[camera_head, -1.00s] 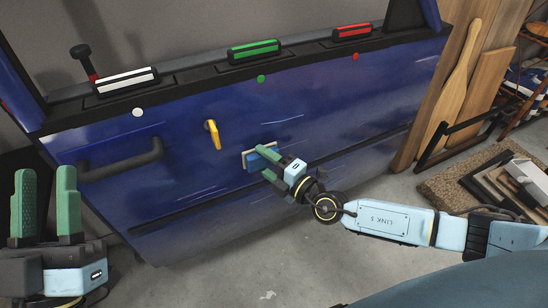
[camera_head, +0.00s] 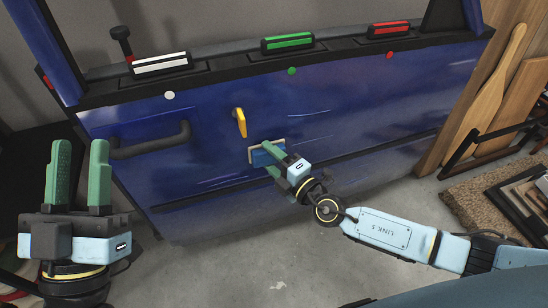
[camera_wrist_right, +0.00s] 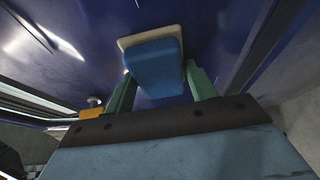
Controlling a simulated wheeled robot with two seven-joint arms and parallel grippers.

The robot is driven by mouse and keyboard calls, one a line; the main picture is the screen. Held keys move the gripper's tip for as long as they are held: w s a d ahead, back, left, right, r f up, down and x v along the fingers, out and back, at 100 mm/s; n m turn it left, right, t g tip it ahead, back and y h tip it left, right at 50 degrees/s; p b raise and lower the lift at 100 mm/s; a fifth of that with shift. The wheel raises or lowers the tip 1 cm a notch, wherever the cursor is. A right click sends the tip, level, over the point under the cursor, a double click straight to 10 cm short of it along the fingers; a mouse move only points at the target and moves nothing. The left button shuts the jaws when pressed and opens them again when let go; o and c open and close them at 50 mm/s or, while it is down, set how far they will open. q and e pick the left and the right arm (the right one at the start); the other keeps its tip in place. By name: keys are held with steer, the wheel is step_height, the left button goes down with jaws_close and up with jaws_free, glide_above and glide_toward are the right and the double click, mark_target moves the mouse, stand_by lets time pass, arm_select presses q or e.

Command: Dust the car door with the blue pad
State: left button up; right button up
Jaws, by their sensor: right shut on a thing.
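The dark blue car door (camera_head: 340,105) stands upright across the head view, with pale dusty streaks on its panel. My right gripper (camera_head: 268,158) is shut on the blue pad (camera_head: 260,157). The pad has a beige face turned to the door, and it is at or very near the panel, below the yellow handle; I cannot tell if it touches. In the right wrist view the pad (camera_wrist_right: 150,65) sits between the green fingers, with the door surface behind it. My left gripper (camera_head: 77,175) is open and empty at the left, fingers pointing up.
The door carries a black pull handle (camera_head: 150,143), a yellow handle (camera_head: 240,122), and white (camera_head: 161,65), green (camera_head: 288,43) and red (camera_head: 389,30) bars along its top ledge. Wooden boards (camera_head: 490,90) and a doormat (camera_head: 478,195) are at the right. Grey floor lies clear in front.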

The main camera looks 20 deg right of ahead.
steer(key=s, duration=0.6)
steer(key=shift+d, duration=0.15)
stand_by(0.3)
steer(key=s+b, duration=0.1)
steer(key=s, duration=0.2)
steer(key=shift+d, duration=0.1)
stand_by(0.5)
